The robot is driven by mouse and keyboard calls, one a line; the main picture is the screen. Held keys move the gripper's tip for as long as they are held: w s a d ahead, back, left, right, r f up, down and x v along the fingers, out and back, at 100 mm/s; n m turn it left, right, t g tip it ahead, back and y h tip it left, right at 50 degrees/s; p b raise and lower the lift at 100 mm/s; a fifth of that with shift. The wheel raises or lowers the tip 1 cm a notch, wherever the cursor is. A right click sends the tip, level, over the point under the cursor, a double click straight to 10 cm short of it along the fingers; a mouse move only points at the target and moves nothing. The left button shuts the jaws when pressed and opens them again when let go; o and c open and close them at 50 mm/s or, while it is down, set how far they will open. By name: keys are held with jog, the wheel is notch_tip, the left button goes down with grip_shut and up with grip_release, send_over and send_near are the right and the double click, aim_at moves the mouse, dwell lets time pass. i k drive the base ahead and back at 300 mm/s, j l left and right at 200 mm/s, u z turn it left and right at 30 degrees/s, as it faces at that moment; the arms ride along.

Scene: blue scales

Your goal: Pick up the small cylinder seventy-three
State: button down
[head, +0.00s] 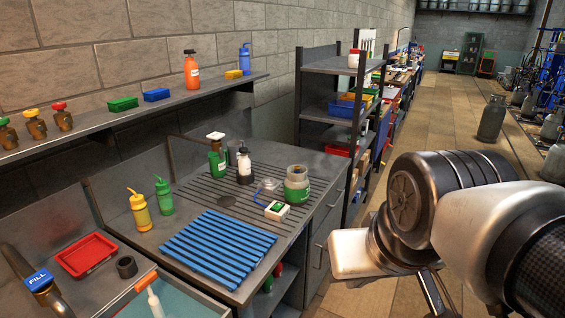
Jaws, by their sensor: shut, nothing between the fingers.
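Several grey-green gas cylinders stand on the floor at the upper right of the head view. One cylinder (491,120) stands alone on the tiled floor, upright, beyond my arm. Another cylinder (554,165) stands at the right edge, partly cut off by the frame. Any number on them is too small to read, so I cannot tell which is seventy-three. My gripper (436,294) is at the lower right, partly hidden by my wrist and cut by the frame. It is shut and empty, well apart from the cylinders.
A grey workbench (205,220) on the left holds bottles, a jar (297,185) and a blue slatted mat (217,250). A dark shelf unit (322,67) stands beyond it. A blue rack (545,75) is at the right. The floor aisle (440,110) between is clear.

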aim_at(295, 185)
jog(key=u, duration=1.9)
jog(key=z, duration=1.8)
jog(key=i+l+u, duration=0.1)
jog(key=u, duration=0.3)
jog(key=i+l+u, duration=0.15)
jog(key=u, duration=0.2)
jog(key=l+u, duration=0.25)
jog(key=u, duration=0.15)
jog(key=i+l+u, duration=0.15)
jog(key=l, duration=0.2)
jog(key=i+l+u, duration=0.15)
jog(key=l, duration=0.25)
jog(key=l+u, duration=0.15)
jog(key=l, duration=0.2)
jog(key=i+l+u, duration=0.1)
jog(key=l, duration=0.5)
jog(key=l+u, duration=0.1)
jog(key=l, duration=0.45)
